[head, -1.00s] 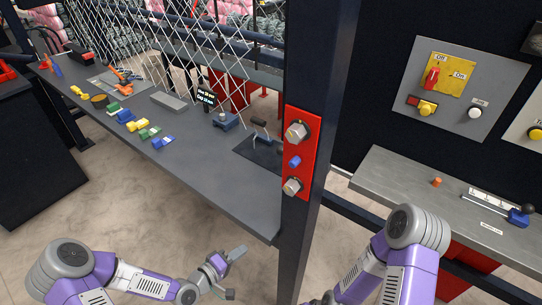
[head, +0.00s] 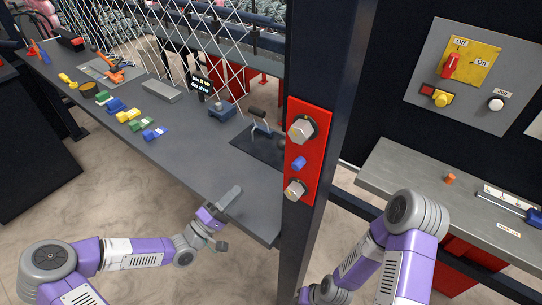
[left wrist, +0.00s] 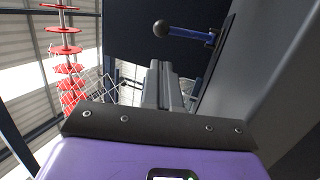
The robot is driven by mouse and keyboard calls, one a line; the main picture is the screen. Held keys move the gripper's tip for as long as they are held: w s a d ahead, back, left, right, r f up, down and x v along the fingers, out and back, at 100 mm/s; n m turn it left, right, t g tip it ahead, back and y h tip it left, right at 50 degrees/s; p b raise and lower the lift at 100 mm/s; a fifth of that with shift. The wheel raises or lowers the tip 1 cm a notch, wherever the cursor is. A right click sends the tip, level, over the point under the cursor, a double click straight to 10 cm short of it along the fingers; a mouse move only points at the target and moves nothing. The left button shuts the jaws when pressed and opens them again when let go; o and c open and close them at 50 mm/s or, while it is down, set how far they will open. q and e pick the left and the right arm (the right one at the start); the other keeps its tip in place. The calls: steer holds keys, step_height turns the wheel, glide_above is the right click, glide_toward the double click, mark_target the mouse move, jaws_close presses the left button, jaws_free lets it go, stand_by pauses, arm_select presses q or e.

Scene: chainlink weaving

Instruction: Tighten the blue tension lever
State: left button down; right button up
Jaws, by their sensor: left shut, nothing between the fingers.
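A small lever with a dark grip and a blue-grey base (head: 262,129) stands on a black plate (head: 243,145) near the right end of the long table. In the left wrist view, a lever with a dark ball knob and blue stem (left wrist: 190,34) shows beyond my fingers; it looks like the same one. My left gripper (head: 232,194) is shut and empty at the table's front edge, apart from the lever. It also shows in the left wrist view (left wrist: 159,68), pointing toward the lever. My right arm is at the lower right; its fingers are not visible.
A dark post with a red plate (head: 313,125) rises beside the table's right end. Several coloured clips lie along the table (head: 185,160). A wire mesh hangs behind. A metal shelf (head: 400,170) and a switch panel (head: 490,55) are on the right.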

arm_select(q)
steer(key=x, duration=1.5)
steer(key=shift+d, duration=0.2)
steer(key=shift+w+a+r, duration=0.1)
steer(key=shift+w, duration=0.05)
